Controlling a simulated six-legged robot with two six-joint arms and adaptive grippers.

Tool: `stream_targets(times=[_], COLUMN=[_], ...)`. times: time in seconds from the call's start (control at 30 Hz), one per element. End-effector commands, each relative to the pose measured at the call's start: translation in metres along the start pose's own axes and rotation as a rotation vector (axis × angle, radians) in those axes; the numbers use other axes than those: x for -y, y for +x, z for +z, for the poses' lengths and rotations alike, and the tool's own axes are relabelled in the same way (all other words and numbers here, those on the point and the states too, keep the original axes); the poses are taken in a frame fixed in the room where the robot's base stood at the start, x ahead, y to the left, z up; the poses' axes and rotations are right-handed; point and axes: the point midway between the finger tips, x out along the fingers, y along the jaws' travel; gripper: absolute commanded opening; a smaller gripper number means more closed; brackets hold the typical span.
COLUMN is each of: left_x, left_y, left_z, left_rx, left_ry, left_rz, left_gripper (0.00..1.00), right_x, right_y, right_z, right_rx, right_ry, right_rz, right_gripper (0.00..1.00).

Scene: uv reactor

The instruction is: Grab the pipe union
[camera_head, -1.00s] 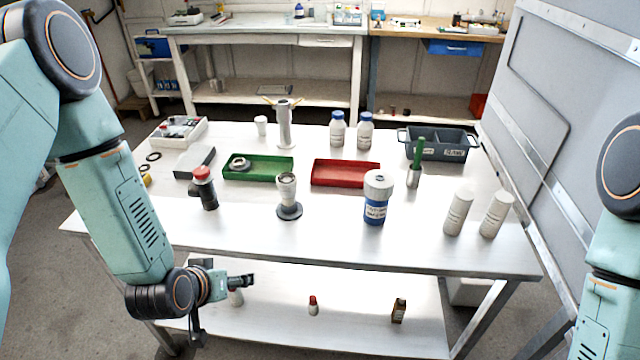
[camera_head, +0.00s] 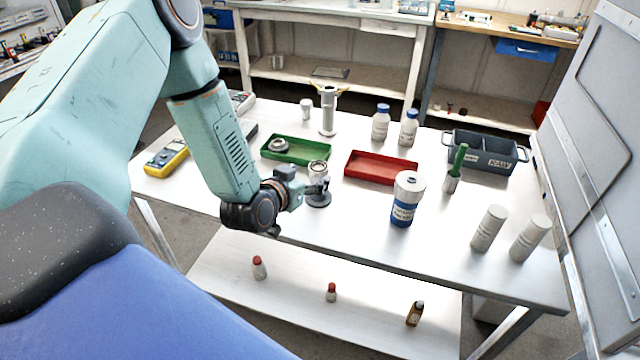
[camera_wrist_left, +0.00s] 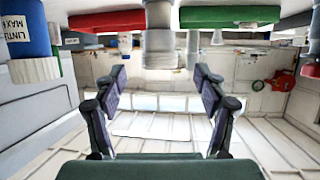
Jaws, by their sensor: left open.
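A pale grey pipe fitting on a dark round base, which I take for the pipe union (camera_head: 318,169), stands near the table's front edge. My left gripper (camera_head: 319,187) is at its near left side, overlapping its lower part in the head view. In the left wrist view, which looks upside down, the pipe union (camera_wrist_left: 160,42) hangs from the top centre, beyond the gap between the spread fingers (camera_wrist_left: 160,82). The left gripper is open with nothing between its fingers. I cannot tell whether a finger touches the fitting. My right gripper is out of view.
Behind the fitting are a green tray (camera_head: 313,158) holding a grey ring and a red tray (camera_head: 376,180). A blue-and-white jar (camera_head: 404,212) stands to the right. Two white bottles (camera_head: 488,229) are near the right edge. A lower shelf (camera_head: 370,318) holds small bottles.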

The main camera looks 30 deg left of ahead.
Motion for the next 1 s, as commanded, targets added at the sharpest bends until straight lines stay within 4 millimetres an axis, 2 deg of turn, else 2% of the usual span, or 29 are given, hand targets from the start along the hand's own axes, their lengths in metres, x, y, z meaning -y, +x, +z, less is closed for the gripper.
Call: stream_targets(times=[0.4, 0.7, 1.0], left_x=[0.002, -0.001, 0.0], left_y=[0.052, 0.057, 0.056], left_z=[-0.007, -0.009, -0.008], left_rx=[0.001, 0.001, 0.001], left_ry=[0.004, 0.002, 0.002], left_rz=[0.004, 0.005, 0.005], left_gripper=[0.72, 0.72, 0.46], right_x=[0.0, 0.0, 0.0], right_y=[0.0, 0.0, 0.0], right_z=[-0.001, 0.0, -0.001], right_rx=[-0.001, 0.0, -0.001], right_ry=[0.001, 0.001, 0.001], right_rz=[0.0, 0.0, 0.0], right_gripper=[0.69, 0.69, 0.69])
